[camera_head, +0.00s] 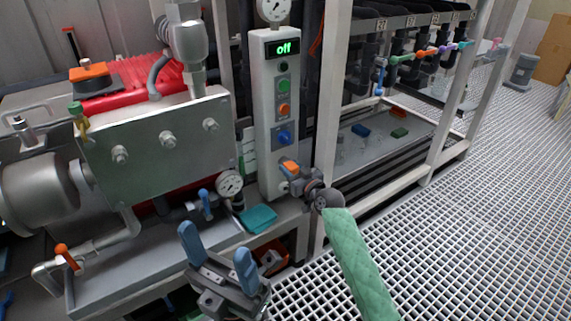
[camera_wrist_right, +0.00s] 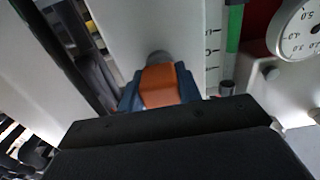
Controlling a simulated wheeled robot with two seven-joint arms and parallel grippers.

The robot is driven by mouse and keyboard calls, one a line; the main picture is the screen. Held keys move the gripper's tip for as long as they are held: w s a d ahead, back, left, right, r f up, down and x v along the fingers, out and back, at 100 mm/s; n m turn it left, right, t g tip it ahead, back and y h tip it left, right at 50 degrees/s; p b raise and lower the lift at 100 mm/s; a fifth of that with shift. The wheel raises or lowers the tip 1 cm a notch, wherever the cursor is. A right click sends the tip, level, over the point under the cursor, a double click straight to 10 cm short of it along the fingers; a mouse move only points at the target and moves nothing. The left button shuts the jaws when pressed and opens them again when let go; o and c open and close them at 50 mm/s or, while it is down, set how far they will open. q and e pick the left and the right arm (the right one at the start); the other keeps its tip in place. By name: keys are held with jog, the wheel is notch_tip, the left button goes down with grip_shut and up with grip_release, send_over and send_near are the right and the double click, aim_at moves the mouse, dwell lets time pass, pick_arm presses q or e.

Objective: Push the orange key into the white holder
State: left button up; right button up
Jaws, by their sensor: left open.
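The orange key (camera_head: 290,166) is at the lower front of the white control box (camera_head: 268,140). It also shows in the right wrist view (camera_wrist_right: 160,86), between the blue fingers of my right gripper (camera_wrist_right: 158,92), which touch both its sides. In the head view my right gripper (camera_head: 294,172) points at the box from the right. A grey round part (camera_wrist_right: 158,57) lies just beyond the key against the white surface. I cannot clearly pick out the white holder or tell whether the key touches it. My left gripper (camera_head: 216,246) is open and empty, low in front of the bench.
A pressure gauge (camera_head: 229,184) and a teal pad (camera_head: 258,219) are left of my right gripper. A white frame post (camera_head: 330,100) stands close to its right.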

aim_at(295, 172)
grip_shut()
jog(key=shift+p+v, duration=1.05)
jog(key=shift+v, duration=1.7)
jog(key=shift+s+d, duration=0.15)
jog(key=shift+s, duration=0.05)
notch_tip(295, 172, down, 11)
jog(key=b, duration=0.6)
jog(key=shift+s+d+f, duration=0.25)
jog(key=shift+s+d, duration=0.05)
jog(key=shift+s, duration=0.05)
